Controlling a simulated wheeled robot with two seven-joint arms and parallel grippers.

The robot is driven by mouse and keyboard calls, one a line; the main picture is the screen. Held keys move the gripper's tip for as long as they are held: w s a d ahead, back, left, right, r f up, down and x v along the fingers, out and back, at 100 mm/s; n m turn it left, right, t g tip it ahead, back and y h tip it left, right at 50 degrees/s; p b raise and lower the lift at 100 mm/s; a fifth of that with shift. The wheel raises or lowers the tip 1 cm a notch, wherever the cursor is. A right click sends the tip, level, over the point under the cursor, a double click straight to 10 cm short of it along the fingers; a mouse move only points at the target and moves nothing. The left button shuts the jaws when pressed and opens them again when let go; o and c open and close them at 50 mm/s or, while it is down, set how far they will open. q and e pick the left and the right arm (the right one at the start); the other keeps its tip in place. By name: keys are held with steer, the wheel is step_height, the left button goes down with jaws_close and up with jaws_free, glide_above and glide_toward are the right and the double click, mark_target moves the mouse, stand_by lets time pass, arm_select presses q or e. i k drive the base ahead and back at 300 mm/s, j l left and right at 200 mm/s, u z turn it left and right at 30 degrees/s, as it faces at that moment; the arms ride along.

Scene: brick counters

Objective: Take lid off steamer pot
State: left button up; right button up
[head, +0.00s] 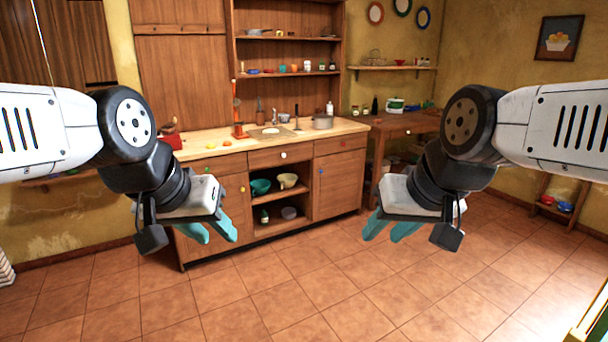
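A silver metal pot (323,122) stands on the right end of the wooden counter, far ahead of me. It is small in view, and I cannot tell whether a lid sits on it. My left gripper (212,232) hangs in the air at left centre, well short of the counter, with its teal fingers apart and nothing between them. My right gripper (388,229) hangs in the air at right centre, also far from the pot, with its fingers apart and empty.
The counter (225,148) has a sink (270,132) left of the pot, and a white bottle (329,108) near the pot. Bowls (288,181) sit on open shelves below. A wooden side table (400,122) stands to the right. The tiled floor (290,290) ahead is clear.

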mark_target(323, 114)
steer(key=i, duration=2.35)
steer(key=i+l, duration=0.1)
steer(key=i, duration=2.25)
steer(key=i+u, duration=0.3)
steer(key=i, duration=0.2)
